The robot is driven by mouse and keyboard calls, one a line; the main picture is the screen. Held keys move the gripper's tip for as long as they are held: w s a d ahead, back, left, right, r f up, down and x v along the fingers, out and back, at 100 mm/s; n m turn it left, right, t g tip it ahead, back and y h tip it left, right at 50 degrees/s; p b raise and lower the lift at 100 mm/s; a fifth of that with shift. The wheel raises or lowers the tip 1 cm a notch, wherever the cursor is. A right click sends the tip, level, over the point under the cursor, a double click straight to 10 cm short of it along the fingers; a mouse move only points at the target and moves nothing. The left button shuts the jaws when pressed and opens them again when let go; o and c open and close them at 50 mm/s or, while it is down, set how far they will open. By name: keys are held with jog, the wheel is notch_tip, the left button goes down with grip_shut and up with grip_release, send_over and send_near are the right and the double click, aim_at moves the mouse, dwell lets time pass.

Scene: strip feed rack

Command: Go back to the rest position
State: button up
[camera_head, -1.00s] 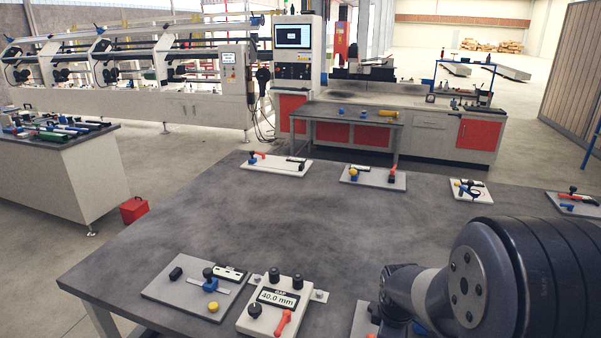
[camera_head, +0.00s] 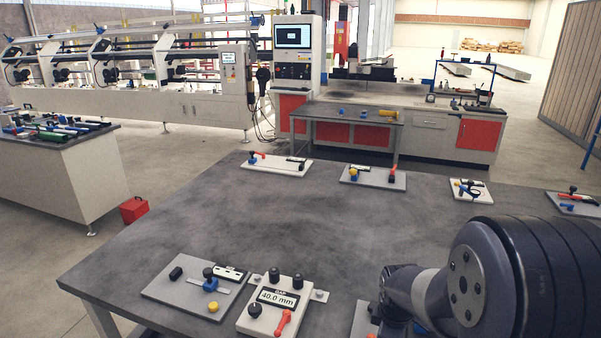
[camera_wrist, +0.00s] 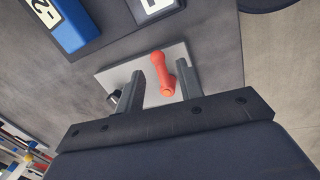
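My gripper (camera_wrist: 149,85) shows in the wrist view with its two dark fingers apart. A red handle (camera_wrist: 162,74) on a light plate (camera_wrist: 120,76) shows beyond the fingers, partly behind the right one. The gap between the fingertips looks empty; I cannot tell how far the handle is from them. In the head view my dark arm (camera_head: 500,280) fills the lower right, and the gripper itself is hidden there.
The grey table (camera_head: 200,215) carries a gap gauge (camera_head: 273,305) reading 40.0 mm and a fixture plate (camera_head: 165,293) beside it. More fixture plates (camera_head: 372,178) line the far edge. The table's middle is clear. A blue block (camera_wrist: 68,28) shows in the wrist view.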

jog(key=shift+f, duration=0.85)
jog(key=shift+w+f, duration=0.1)
jog(key=shift+s+a+m+b, duration=0.15)
jog(key=shift+s+m+b, duration=0.05)
jog(key=shift+m, duration=0.55)
jog(key=shift+s+a+m+b, duration=0.15)
jog(key=shift+s+m+b, duration=0.05)
jog(key=shift+m, duration=0.55)
